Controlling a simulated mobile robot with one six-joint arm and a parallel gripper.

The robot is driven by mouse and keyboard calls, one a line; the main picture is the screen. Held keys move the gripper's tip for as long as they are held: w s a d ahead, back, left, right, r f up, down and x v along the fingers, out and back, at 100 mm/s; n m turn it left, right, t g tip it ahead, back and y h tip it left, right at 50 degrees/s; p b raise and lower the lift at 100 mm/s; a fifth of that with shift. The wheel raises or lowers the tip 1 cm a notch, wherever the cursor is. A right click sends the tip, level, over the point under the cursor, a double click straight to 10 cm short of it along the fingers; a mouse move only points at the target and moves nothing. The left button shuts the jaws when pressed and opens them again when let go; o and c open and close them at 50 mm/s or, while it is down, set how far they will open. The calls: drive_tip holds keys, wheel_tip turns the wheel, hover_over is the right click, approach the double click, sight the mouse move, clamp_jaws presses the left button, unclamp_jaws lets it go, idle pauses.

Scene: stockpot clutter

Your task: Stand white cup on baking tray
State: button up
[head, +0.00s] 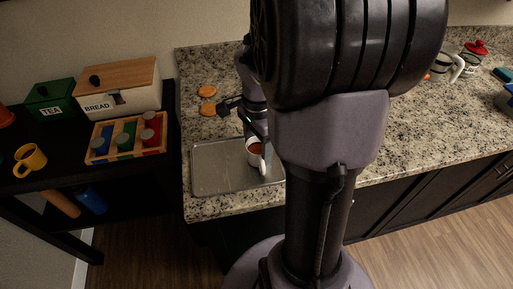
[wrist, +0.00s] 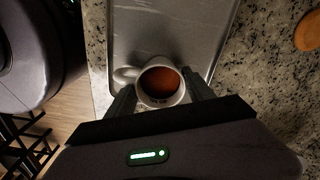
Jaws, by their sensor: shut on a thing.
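The white cup (head: 254,150) holds a reddish-brown liquid and appears upright over the right part of the baking tray. In the wrist view the white cup (wrist: 160,84) sits between the fingertips of my gripper (wrist: 160,92), with its handle to the left. My gripper (head: 252,137) is shut on the cup. The grey metal baking tray (head: 222,172) lies on the granite counter near its front left corner; it also shows behind the cup in the wrist view (wrist: 170,30). I cannot tell whether the cup's base touches the tray.
Orange round pieces (head: 207,91) lie on the counter behind the tray. A dark side table at left bears a bread box (head: 130,88), a green tea box (head: 50,98), a wooden block tray (head: 98,158) and a yellow mug (head: 30,160). The tray's left part is clear.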

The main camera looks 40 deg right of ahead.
drive_tip(key=shift+r, duration=0.1)
drive_tip(key=o, duration=1.6)
